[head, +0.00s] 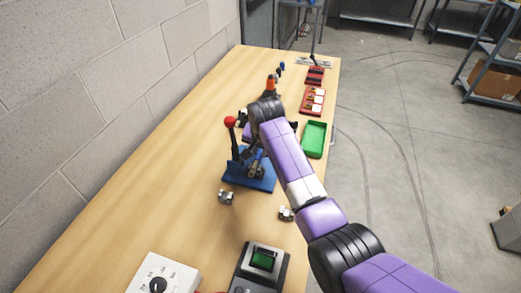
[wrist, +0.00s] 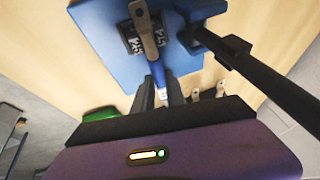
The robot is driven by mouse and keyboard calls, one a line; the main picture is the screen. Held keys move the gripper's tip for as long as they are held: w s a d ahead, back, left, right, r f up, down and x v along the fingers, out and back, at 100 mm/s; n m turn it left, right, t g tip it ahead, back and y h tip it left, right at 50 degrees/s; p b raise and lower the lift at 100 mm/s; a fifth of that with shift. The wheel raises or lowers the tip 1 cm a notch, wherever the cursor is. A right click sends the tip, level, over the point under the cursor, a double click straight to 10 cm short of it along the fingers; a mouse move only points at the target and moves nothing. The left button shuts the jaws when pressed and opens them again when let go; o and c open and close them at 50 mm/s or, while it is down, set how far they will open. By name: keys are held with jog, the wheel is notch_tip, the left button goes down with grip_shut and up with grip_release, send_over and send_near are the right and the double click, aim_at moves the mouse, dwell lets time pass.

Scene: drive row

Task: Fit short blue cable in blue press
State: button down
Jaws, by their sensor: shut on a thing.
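The blue press (head: 240,182) stands on the wooden bench, with a lever topped by a red ball. In the wrist view its blue base (wrist: 105,42) fills the top, with a dark labelled block and a grey metal arm (wrist: 147,25) over it. My gripper (wrist: 162,95) is shut on the short blue cable (wrist: 157,72), whose pale part lies between the fingers. The cable's far end reaches up to the grey arm and block. I cannot tell whether it is seated there. In the head view my wrist is over the press and hides the cable.
A green tray (head: 314,139) lies right of my arm, with red trays (head: 314,101) beyond. Small metal pieces (head: 226,197) lie in front of the press. A white dial box (head: 163,275) and a dark device with a green screen (head: 262,260) are nearer. A wall borders the left.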

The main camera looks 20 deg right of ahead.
jog(key=shift+f+b, duration=0.3)
jog(key=shift+f, duration=0.2)
dwell(0.4)
jog(key=c, duration=1.3)
grip_release()
jog(key=v, duration=0.8)
jog(key=shift+w, duration=0.1)
